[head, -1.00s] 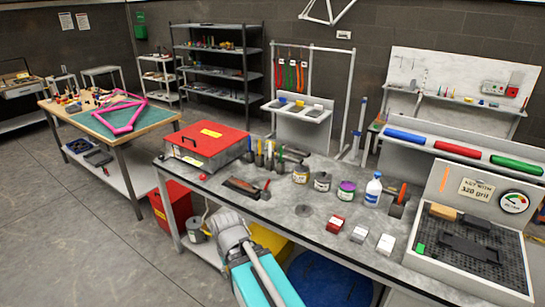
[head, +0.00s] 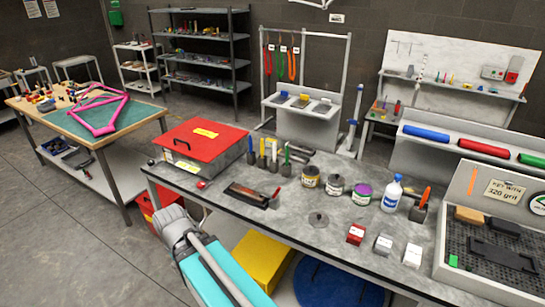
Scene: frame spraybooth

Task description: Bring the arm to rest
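My arm (head: 200,257), with a grey joint and a teal link, reaches up from the bottom edge in the head view, in front of the left part of the grey workbench (head: 325,238). I cannot make out my gripper or its fingers; no held object shows. The grey joint (head: 175,225) appears near the bench's front edge; whether it touches is not clear.
The bench carries a red-lidded box (head: 201,138), several cans, a white bottle (head: 391,192), small boxes and a grit tray (head: 450,262). A yellow bin (head: 262,260) is below. A table with a pink frame (head: 98,115) stands left.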

